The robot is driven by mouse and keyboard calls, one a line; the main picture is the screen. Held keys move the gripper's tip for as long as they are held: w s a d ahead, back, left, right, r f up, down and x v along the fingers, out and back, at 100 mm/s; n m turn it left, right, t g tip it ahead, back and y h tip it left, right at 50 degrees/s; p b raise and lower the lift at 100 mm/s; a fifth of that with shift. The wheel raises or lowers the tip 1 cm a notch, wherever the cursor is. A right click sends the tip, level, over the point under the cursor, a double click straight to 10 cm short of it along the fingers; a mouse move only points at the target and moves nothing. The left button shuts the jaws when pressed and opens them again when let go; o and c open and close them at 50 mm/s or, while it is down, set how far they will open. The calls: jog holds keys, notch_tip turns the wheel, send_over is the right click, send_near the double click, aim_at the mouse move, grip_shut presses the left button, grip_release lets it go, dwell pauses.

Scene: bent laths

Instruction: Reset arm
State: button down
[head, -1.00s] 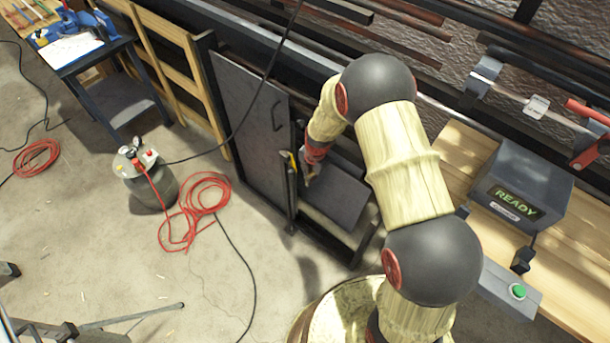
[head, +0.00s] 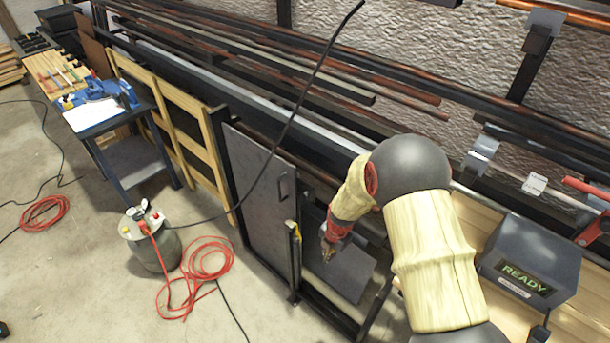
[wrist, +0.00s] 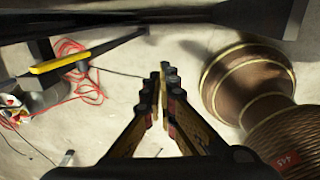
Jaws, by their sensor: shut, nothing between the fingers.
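My gripper (head: 327,254) hangs at the end of my arm, in front of the dark cabinet with the grey panel door (head: 262,185). Its fingers point downward in the head view. In the wrist view my gripper (wrist: 164,95) shows its two fingers close together, with nothing held between them. The open bay with a dark sheet (head: 342,268) lies just behind and below it. A yellow-handled bar (head: 295,232) stands to its left, apart from it, and a yellow grip (wrist: 60,64) also shows at upper left in the wrist view.
A grey box reading READY (head: 530,255) sits on the wooden bench at right. A pressure tank (head: 150,238) and coiled red hose (head: 197,275) are on the floor at left. A blue-topped cart (head: 118,125) stands beyond. A black cable hangs across the cabinet.

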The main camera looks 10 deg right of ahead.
jog(key=s+m+g, duration=0.2)
jog(key=s+m, duration=0.4)
jog(key=m, duration=0.3)
jog(key=s+r+m+t, duration=0.2)
jog(key=s+r+m, duration=0.3)
jog(key=r, duration=0.8)
jog(key=s+a+r+m+t, duration=0.1)
jog(key=s+r+m, duration=0.4)
jog(key=r, duration=0.9)
jog(key=s+r+m+t, duration=0.3)
jog(key=s+r+m, duration=0.3)
jog(key=r, duration=0.7)
jog(key=shift+s+a+r+h, duration=0.2)
jog(key=shift+s+r+h, duration=0.2)
jog(key=shift+s, duration=0.55)
